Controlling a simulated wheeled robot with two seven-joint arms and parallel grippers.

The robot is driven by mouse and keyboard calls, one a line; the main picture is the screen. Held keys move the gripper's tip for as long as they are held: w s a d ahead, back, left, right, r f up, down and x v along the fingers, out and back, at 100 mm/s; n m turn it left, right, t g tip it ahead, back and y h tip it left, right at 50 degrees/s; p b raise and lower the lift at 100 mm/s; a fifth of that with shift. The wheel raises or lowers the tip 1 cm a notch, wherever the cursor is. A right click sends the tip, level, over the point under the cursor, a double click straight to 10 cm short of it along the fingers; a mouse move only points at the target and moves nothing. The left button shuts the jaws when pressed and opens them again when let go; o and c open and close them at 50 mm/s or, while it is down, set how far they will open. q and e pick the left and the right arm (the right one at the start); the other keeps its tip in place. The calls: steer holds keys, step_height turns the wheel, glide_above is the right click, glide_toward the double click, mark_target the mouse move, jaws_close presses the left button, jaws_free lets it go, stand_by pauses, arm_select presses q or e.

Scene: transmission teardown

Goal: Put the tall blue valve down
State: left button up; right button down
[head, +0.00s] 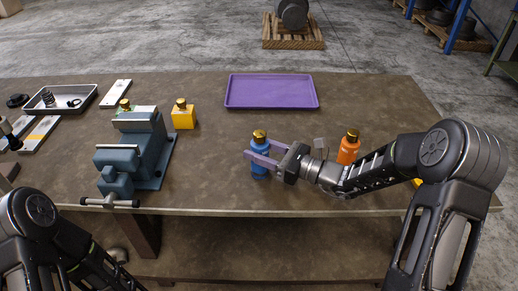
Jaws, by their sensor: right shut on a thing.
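The tall blue valve (259,171) has a gold cap and stands upright near the front middle of the table (220,190). My right gripper (261,158) reaches in from the right. Its purple fingers are shut on the blue valve below the cap. I cannot tell whether the valve's base touches the tabletop. My left arm shows at the lower left, but its gripper is not clearly in view.
An orange valve (349,149) stands right of my right gripper. An empty purple tray (271,91) lies behind. A blue-grey vise (135,155), a yellow block-shaped valve (183,117) and a metal tray (62,98) are at left. The table middle left of the blue valve is clear.

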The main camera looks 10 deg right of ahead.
steer(key=c, duration=0.7)
jaws_free()
steer(key=shift+c, duration=0.2)
steer(key=b+v, duration=0.2)
steer(key=v, duration=1)
steer(key=shift+r, duration=0.15)
